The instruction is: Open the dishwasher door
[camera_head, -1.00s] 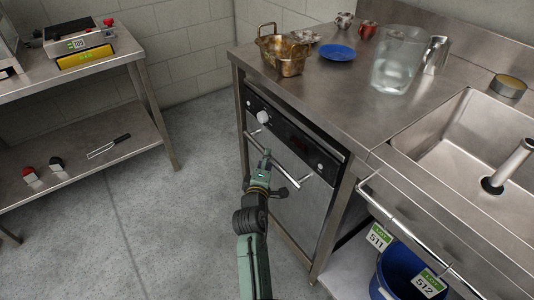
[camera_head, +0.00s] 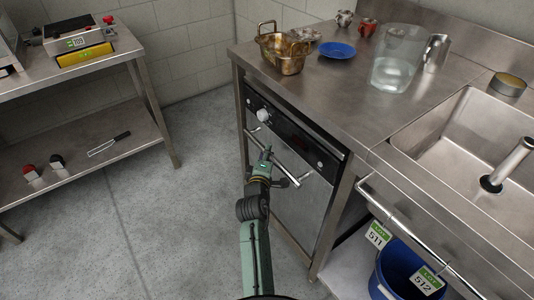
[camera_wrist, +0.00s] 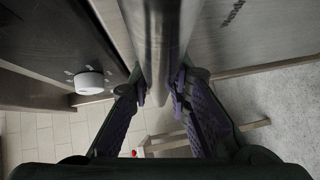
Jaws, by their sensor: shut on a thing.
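The dishwasher stands under the steel counter, with its grey steel door (camera_head: 303,208) below a black control panel (camera_head: 295,136). The door looks upright and closed or nearly so; I cannot tell a small gap. A bar handle (camera_head: 292,175) runs across the top of the door. My gripper (camera_head: 267,154) is at the handle's left-middle part, partly covering it. In the wrist view the handle (camera_wrist: 160,35) runs between the two fingers of my gripper (camera_wrist: 159,88), which are shut on it. A white knob (camera_head: 263,115) is on the panel; it also shows in the wrist view (camera_wrist: 89,83).
The counter (camera_head: 330,95) holds a brass pot (camera_head: 284,54), a blue plate (camera_head: 338,51) and a clear container (camera_head: 396,60). Right are a sink (camera_head: 465,145), a rail (camera_head: 410,232) and a blue bin (camera_head: 395,285). A steel shelf table (camera_head: 100,155) stands left. The floor between is clear.

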